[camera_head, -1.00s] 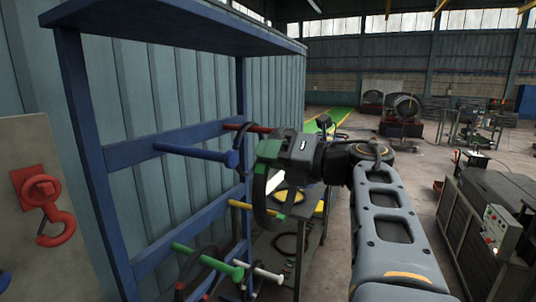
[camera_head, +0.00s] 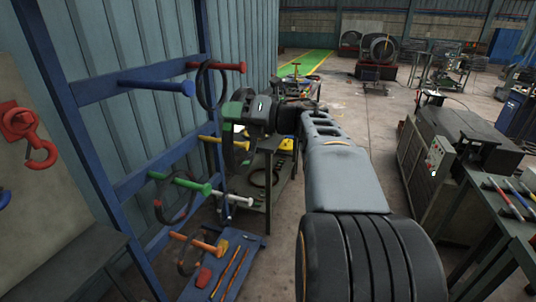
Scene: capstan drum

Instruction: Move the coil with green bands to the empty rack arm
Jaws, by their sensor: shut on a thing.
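My gripper (camera_head: 236,112) is shut on the top of a dark coil with green bands (camera_head: 229,158). The coil hangs upright below the jaws, right of the blue rack (camera_head: 132,182). It overlaps the tip of the yellow rack arm (camera_head: 207,139) in the head view; I cannot tell whether it is around that arm or apart from it. The blue rack arm (camera_head: 155,85), at upper left, is bare. The red arm (camera_head: 215,66) carries a dark coil (camera_head: 202,88). Coils also hang on the green arm (camera_head: 185,183) and the orange arm (camera_head: 197,243).
A white arm (camera_head: 232,199) sticks out low, close to the held coil. Below stands a blue bench (camera_head: 250,244) with rods. A workbench (camera_head: 283,182) stands behind the gripper. A machine cabinet (camera_head: 425,165) is on the right, with open floor between.

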